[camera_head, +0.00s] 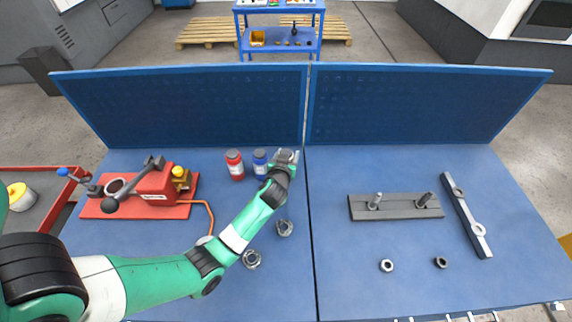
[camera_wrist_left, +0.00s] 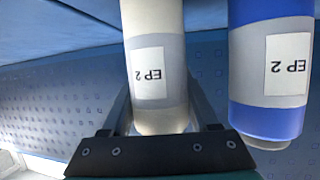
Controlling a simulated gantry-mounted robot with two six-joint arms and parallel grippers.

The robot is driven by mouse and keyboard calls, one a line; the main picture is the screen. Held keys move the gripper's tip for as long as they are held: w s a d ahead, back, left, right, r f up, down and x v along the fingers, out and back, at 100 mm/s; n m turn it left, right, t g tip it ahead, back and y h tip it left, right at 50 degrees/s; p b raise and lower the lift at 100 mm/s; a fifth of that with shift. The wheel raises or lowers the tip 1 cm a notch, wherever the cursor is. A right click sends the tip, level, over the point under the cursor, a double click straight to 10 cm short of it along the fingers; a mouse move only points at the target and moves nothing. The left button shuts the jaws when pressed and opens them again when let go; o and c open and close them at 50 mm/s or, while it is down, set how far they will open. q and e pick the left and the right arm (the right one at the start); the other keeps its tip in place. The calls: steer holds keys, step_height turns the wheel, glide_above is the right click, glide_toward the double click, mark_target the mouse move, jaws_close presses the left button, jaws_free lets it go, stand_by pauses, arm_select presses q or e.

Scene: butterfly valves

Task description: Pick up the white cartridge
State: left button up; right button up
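The white cartridge (camera_wrist_left: 155,25) has a grey band with an "EP 2" label, upside down in the left wrist view. It stands between the two fingers of my left gripper (camera_wrist_left: 160,100). The fingers lie close along its sides; whether both press on it is unclear. In the head view my left gripper (camera_head: 285,160) is at the back of the table by the centre seam and mostly hides this cartridge. A blue cartridge (camera_wrist_left: 270,60) stands just beside it, left of my gripper in the head view (camera_head: 260,162). My right gripper is not in view.
A red cartridge (camera_head: 235,165) stands left of the blue one. A red pump unit (camera_head: 155,187) is at left. Metal rings (camera_head: 284,228) (camera_head: 251,260) lie near my arm. A grey plate with two posts (camera_head: 395,207) and a bar (camera_head: 466,215) lie at right. Blue panels (camera_head: 180,107) rise behind.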

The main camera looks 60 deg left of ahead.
arm_select(q)
jaws_close()
steer(key=shift+r, duration=0.15)
